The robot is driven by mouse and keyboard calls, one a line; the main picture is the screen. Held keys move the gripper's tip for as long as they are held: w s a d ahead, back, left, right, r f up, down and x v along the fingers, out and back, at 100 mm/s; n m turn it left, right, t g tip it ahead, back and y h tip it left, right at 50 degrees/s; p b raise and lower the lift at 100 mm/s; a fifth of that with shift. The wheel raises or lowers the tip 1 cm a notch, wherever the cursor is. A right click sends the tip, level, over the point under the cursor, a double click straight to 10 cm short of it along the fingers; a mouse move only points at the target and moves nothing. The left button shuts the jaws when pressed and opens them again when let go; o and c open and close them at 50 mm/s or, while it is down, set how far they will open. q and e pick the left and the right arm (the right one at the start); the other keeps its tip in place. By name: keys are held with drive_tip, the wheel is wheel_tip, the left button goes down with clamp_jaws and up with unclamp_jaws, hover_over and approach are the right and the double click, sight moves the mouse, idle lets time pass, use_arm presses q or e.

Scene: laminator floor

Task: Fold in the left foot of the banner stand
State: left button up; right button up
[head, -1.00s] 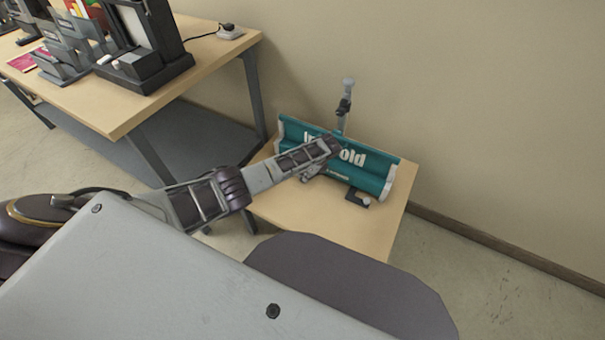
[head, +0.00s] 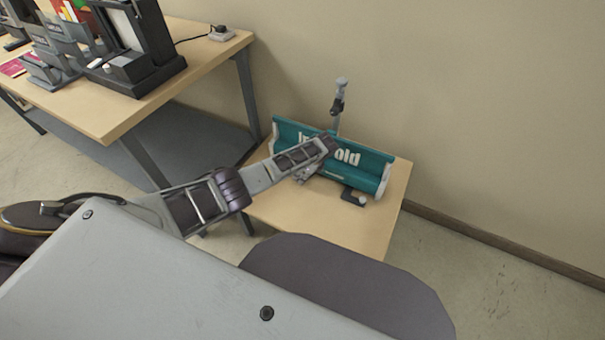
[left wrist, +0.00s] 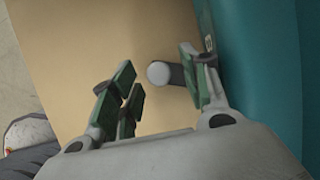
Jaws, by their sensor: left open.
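The banner stand (head: 374,174) is a long teal case with pale end caps and white lettering, lying across a small wooden table. Its right foot (head: 352,196), dark with a pale tip, sticks out at the front. My left gripper (head: 306,178) is low in front of the case, and my arm hides part of the case and the left foot in the head view. In the left wrist view the open gripper (left wrist: 157,66) has its green-padded fingers on either side of a dark foot with a round pale tip (left wrist: 159,73). Contact with it cannot be told. The teal case (left wrist: 257,60) is at the right. My right gripper is not in view.
The small table (head: 385,225) stands against the wall, with bare top at its front and right. A grey upright post (head: 337,105) stands behind the case. A larger table (head: 205,58) with black equipment is at the left.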

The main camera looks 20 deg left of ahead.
use_arm(q)
drive_tip(key=shift+d+r, duration=0.1)
drive_tip(key=shift+r, duration=0.05)
drive_tip(key=v, duration=1.1)
drive_tip(key=shift+r, duration=0.35)
